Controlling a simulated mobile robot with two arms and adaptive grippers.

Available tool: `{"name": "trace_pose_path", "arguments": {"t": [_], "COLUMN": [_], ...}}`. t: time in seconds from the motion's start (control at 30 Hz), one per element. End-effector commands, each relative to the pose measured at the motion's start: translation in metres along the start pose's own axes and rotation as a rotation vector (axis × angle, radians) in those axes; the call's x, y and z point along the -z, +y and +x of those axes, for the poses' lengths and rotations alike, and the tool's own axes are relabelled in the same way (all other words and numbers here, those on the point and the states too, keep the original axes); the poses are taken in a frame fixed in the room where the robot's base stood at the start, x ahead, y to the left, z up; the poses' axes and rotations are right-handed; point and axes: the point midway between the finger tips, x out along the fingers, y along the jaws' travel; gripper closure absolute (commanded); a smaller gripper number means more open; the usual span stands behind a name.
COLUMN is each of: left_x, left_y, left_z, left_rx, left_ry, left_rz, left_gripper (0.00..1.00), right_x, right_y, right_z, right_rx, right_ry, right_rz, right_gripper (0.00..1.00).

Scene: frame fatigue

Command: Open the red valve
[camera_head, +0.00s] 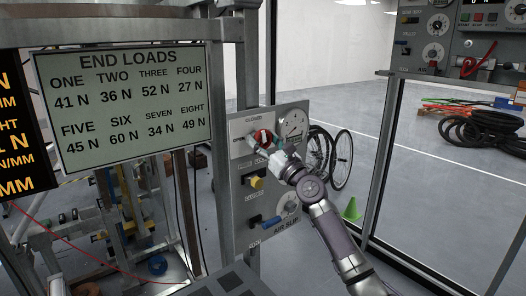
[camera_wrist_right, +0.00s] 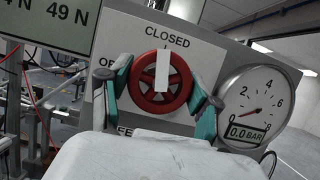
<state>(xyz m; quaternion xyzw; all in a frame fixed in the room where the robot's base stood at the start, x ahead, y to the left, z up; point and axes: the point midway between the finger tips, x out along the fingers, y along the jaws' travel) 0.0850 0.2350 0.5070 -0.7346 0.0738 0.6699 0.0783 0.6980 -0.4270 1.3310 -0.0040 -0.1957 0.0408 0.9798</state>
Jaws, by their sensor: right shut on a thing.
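The red valve (camera_wrist_right: 160,95) is a round handwheel with a white pointer bar on a grey panel, under the word CLOSED. The bar is near upright, its upper end toward CLOSED. In the head view the red valve (camera_head: 263,137) sits near the panel's top, partly hidden by my gripper. My right gripper (camera_head: 268,143) is at the valve. In the wrist view its teal-padded fingers (camera_wrist_right: 160,100) stand at the left and right of the wheel and are shut on it. The gauge (camera_wrist_right: 251,107) beside it reads 0.0 BAR. My left gripper is not in view.
The panel (camera_head: 239,206) carries a yellow knob (camera_head: 257,182) and a blue lever (camera_head: 271,222) below the valve. The END LOADS display (camera_head: 125,100) is at left. Metal posts frame the panel; open floor (camera_head: 420,200) lies to the right, with a green cone (camera_head: 351,209).

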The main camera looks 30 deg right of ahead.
Motion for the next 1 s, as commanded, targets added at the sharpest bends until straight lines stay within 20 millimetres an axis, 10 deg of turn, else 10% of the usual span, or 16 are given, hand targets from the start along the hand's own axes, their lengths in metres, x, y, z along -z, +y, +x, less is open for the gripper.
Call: {"name": "trace_pose_path", "arguments": {"t": [0.4, 1.0], "left_x": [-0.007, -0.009], "left_y": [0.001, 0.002], "left_z": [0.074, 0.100], "left_rx": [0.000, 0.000], "left_ry": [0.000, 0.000], "left_rz": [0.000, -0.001], "left_gripper": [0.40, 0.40], "right_x": [0.005, 0.000], "right_y": [-0.001, -0.001], "right_z": [-0.003, 0.000], "right_rx": [-0.149, -0.370], "right_ry": [-0.001, 0.003], "right_rz": [-0.365, -0.886], "right_gripper": [0.72, 0.72]}}
